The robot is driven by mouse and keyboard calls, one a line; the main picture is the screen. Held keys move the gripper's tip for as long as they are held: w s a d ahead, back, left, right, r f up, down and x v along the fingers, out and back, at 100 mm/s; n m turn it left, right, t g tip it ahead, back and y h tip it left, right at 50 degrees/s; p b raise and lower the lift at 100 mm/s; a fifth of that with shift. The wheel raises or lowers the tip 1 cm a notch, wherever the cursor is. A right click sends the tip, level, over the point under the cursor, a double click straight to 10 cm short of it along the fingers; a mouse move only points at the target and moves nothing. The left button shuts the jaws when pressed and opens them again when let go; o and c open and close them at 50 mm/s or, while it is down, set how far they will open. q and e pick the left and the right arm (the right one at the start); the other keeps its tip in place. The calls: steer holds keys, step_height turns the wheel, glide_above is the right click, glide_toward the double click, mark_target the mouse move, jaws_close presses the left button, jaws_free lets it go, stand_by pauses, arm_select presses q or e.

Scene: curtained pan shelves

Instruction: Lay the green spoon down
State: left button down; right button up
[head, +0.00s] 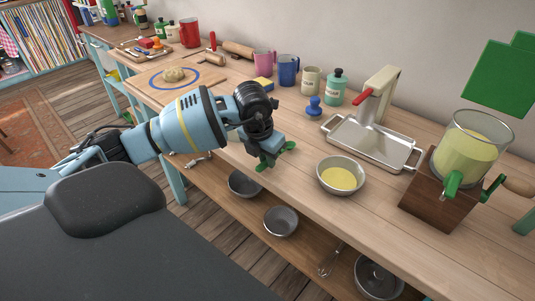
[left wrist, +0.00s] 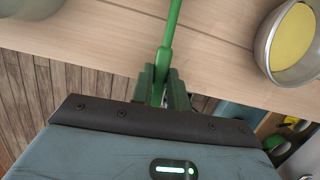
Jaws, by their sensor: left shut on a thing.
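The green spoon (left wrist: 172,28) is gripped in my left gripper. In the left wrist view its thin green shaft runs up from between the fingers (left wrist: 162,85) over the pale wood, out of the top of the picture. In the head view my left gripper (head: 268,157) points down by the front edge of the wooden worktop (head: 300,177). A little green shows around its fingertips, and most of the spoon is hidden there. I cannot tell whether the spoon touches the wood. My right gripper is in neither view.
A metal bowl of yellow stuff (head: 341,174) stands right of the gripper. Behind are a metal tray (head: 377,149), a blue stamp-like thing (head: 314,106) and several mugs. A blender-like jug (head: 468,150) on a wooden base is far right. Metal bowls (head: 281,221) sit on the lower shelf.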

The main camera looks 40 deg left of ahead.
arm_select(q)
steer(key=shift+f, duration=0.1)
stand_by(0.3)
steer(key=shift+s+f+t, duration=0.2)
steer(key=shift+f+t, duration=0.2)
steer(key=shift+t, duration=0.1)
steer(key=c, duration=1.7)
jaws_free()
